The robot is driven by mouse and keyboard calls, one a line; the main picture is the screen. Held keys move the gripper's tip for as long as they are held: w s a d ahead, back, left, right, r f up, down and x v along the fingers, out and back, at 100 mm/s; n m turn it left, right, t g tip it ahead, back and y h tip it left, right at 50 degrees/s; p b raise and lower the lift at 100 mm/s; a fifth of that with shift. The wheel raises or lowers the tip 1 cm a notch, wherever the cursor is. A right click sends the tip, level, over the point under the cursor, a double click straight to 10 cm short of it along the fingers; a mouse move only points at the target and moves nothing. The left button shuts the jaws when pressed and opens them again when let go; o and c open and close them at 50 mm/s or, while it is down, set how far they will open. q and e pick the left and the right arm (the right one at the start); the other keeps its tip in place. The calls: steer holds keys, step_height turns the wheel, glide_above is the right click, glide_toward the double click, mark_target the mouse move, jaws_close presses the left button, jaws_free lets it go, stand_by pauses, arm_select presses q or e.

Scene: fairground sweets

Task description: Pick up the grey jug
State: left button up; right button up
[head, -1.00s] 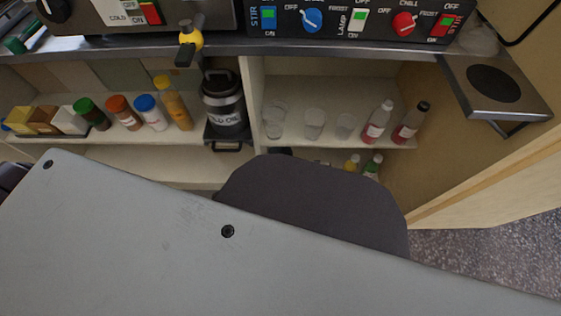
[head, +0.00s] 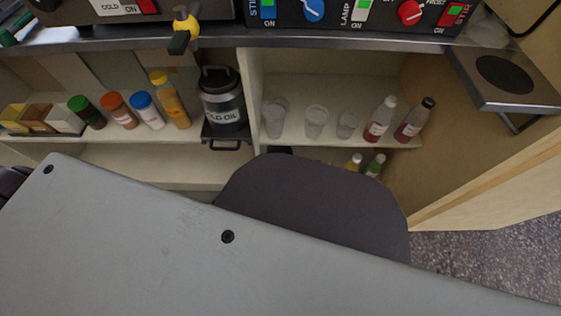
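I cannot make out a grey jug for certain in the head view. A dark grey can with a top handle and a pale label reading "OLD OIL" (head: 222,116) stands on a small dark stand in the shelf under the counter. Neither of my grippers shows. My own grey body covers the lower part of the view and hides what lies behind it.
Left of the can are small boxes (head: 38,118) and several capped bottles (head: 118,111). Right of the divider stand clear cups (head: 315,122) and two red bottles (head: 381,120). Above runs the metal counter edge (head: 340,43). A metal bracket shelf (head: 500,75) juts out at right.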

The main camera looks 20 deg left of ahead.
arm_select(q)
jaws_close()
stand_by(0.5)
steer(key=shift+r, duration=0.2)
